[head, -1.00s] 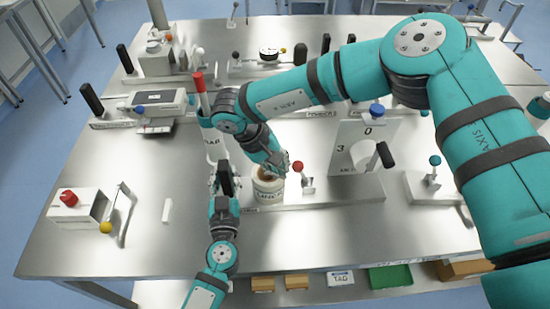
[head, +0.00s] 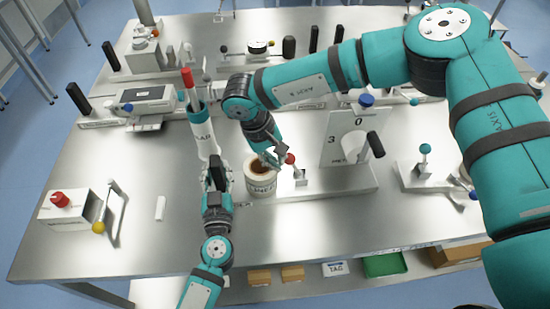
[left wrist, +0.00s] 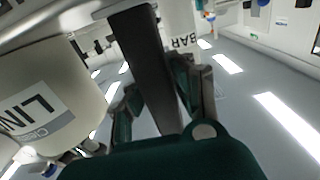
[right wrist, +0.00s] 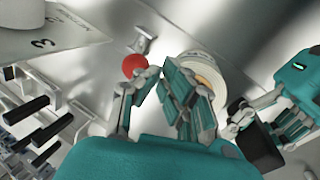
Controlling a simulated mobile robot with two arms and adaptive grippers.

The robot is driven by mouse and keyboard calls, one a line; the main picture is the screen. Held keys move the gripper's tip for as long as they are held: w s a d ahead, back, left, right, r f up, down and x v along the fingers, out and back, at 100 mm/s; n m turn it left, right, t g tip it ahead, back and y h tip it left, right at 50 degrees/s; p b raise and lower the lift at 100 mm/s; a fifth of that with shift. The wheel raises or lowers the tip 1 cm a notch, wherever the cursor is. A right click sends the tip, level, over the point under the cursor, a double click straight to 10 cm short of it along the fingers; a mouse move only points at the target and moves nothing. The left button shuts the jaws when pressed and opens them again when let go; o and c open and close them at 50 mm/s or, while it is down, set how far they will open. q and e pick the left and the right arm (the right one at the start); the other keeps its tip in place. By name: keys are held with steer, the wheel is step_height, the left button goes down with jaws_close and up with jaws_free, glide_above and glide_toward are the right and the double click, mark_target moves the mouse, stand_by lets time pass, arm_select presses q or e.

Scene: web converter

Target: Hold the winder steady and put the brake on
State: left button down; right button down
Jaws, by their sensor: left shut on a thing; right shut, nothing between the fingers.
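The winder has a metal base (head: 335,183) carrying a white labelled roll (head: 260,184) at its left end. A short lever with a red ball knob (head: 290,158) stands right of the roll. My left gripper (head: 216,176) is shut on a black upright handle (left wrist: 150,70) left of the roll; the roll's label (left wrist: 38,112) shows in the left wrist view. My right gripper (head: 278,157) is shut and empty above the roll's right edge. Its fingertips are close beside the red knob (right wrist: 134,66) in the right wrist view; contact is unclear.
A white tube with red rods (head: 204,135) stands behind my left gripper. A box with a red button (head: 66,208) sits at left. The table's front is mostly clear.

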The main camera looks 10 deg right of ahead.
mark_target(289, 159)
steer(key=shift+d+y, duration=0.15)
steer(key=shift+y, duration=0.15)
steer(key=shift+d+r+y, duration=0.2)
steer(key=shift+r+y, duration=0.1)
steer(key=shift+d, duration=0.1)
steer(key=shift+d+r, duration=0.15)
steer(key=shift+d, duration=0.05)
steer(key=shift+d+r+y, duration=0.25)
steer(key=shift+d+y, duration=0.15)
steer(key=shift+d, duration=0.3)
steer(key=shift+d+r+y, duration=0.15)
steer(key=shift+d+y, duration=0.9)
steer(key=shift+d, duration=0.45)
steer(key=shift+d+r+y, duration=0.15)
steer(key=shift+d+y, duration=0.9)
steer(key=shift+d, duration=0.5)
